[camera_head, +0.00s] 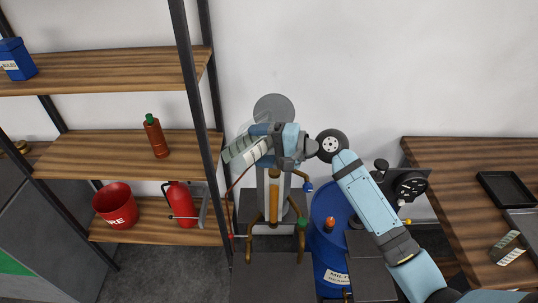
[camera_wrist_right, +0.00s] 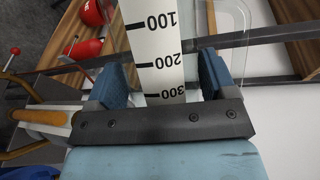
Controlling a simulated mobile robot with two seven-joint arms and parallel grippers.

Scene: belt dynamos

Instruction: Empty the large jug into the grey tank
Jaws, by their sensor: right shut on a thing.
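The large jug (camera_head: 244,149) is clear, with a white scale strip and dark bands, and is held up tilted toward the left. My right gripper (camera_head: 268,137) is shut on it. In the right wrist view the jug (camera_wrist_right: 157,35) shows marks 100, 200 and 300 between the blue finger pads. How much liquid it holds I cannot tell. The grey tank (camera_head: 288,190) is an upright cylinder below the gripper, with an amber tube on its front. A round grey disc (camera_head: 273,106) stands behind it, perhaps its lid. The gripper and jug hide the tank's mouth. My left gripper is out of view.
A shelf rack (camera_head: 130,139) at left holds a red bottle (camera_head: 156,137), a red bucket (camera_head: 116,206) and a fire extinguisher (camera_head: 180,203). A blue drum (camera_head: 327,225) stands right of the tank. A wooden table (camera_head: 450,195) with a black tray (camera_head: 505,188) is at right.

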